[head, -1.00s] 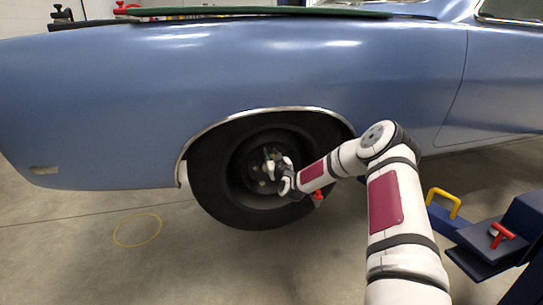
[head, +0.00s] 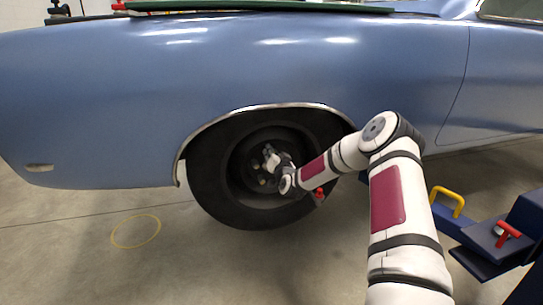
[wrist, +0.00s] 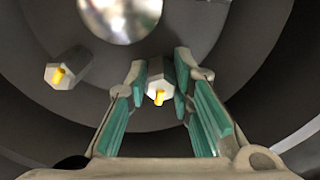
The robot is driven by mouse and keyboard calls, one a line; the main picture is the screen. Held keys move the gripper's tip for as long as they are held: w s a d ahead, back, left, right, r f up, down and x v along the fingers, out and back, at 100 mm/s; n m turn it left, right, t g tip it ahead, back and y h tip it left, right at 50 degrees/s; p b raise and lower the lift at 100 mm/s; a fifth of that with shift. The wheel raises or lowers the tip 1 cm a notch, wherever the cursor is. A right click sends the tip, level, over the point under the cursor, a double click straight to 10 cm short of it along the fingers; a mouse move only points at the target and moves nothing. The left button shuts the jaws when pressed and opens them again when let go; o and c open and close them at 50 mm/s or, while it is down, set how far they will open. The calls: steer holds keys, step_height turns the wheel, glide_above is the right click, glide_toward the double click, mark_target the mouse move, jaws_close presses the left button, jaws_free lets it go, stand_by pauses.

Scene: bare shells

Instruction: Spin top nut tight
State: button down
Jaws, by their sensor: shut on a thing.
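The wheel (head: 225,190) sits in the front arch of the blue car in the head view. My gripper (head: 271,156) is at the upper part of its hub. In the wrist view my gripper's teal-padded fingers (wrist: 160,70) are on both sides of a pale hexagonal nut (wrist: 158,88) with a yellow stud end in its middle. The fingers are shut on this nut. A second nut (wrist: 62,71) with a yellow stud end sits to the left, clear of the fingers. The shiny round hub centre (wrist: 122,14) shows at the top. The wrist hides part of the hub in the head view.
The blue car body (head: 250,70) spans the view above the wheel. A blue lift arm (head: 485,240) with a yellow handle (head: 447,201) and a red knob stands at the right. A yellow ring (head: 136,231) marks the otherwise clear floor at the left.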

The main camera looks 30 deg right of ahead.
steer(key=m+b, duration=0.1)
steer(key=m, duration=0.2)
steer(key=shift+m, duration=0.3)
steer(key=m+b, duration=0.1)
steer(key=m, duration=0.2)
steer(key=shift+m, duration=0.4)
steer(key=m+b, duration=0.1)
steer(key=m, duration=0.2)
steer(key=shift+m, duration=0.3)
steer(key=m+b, duration=0.1)
steer(key=m, duration=0.2)
steer(key=shift+m, duration=0.3)
steer(key=m+b, duration=0.1)
steer(key=m, duration=0.2)
steer(key=shift+f+m, duration=0.1)
steer(key=shift+m, duration=0.2)
steer(key=m+b, duration=0.1)
steer(key=m, duration=0.2)
steer(key=shift+m, duration=0.4)
steer(key=m+b, duration=0.2)
steer(key=m, duration=0.4)
steer(key=shift+m+b, duration=0.3)
steer(key=shift+d, duration=0.1)
